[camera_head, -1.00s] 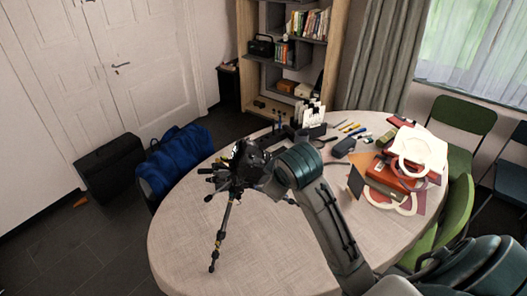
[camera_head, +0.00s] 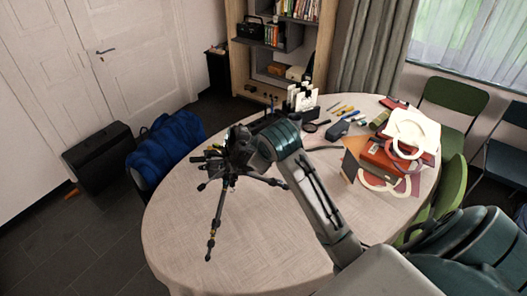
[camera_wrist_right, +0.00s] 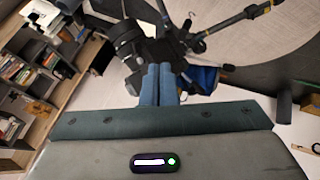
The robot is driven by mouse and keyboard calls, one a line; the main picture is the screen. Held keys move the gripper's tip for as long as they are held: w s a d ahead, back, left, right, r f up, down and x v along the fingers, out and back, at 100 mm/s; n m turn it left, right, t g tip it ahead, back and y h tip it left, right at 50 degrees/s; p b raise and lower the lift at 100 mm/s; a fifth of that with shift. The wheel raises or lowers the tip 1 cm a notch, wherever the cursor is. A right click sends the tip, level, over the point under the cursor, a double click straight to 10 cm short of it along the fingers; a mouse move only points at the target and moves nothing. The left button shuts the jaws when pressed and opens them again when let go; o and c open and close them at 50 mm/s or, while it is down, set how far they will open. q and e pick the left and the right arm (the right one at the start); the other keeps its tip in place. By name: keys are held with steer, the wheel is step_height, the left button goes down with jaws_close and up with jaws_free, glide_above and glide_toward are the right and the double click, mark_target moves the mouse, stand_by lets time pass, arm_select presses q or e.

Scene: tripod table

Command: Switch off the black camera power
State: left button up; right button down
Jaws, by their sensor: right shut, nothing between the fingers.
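The black camera (camera_head: 240,143) sits on a black tripod (camera_head: 218,215) with spread legs on the left part of the round table. In the right wrist view the camera (camera_wrist_right: 132,42) fills the space just beyond my fingertips, with tripod legs (camera_wrist_right: 225,22) behind it. My right gripper (camera_wrist_right: 159,70) is shut and empty, its blue-grey fingers pointing at the camera body. The fingertips overlap the camera in the picture; whether they touch it I cannot tell. In the head view my right wrist hides the fingers. The power switch is too small to make out. My left gripper is out of view.
The pale round table (camera_head: 275,235) has clear room at the front. Red boxes (camera_head: 390,160), paper rings, pens and a magnifying glass (camera_head: 315,126) lie at its right and back. A blue bag (camera_head: 165,142) and green chairs (camera_head: 450,105) stand around it.

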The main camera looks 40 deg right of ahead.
steer(key=w+d+f+p, duration=0.3)
steer(key=w+f, duration=0.1)
steer(key=shift+w+d, duration=0.3)
steer(key=shift+d, duration=0.05)
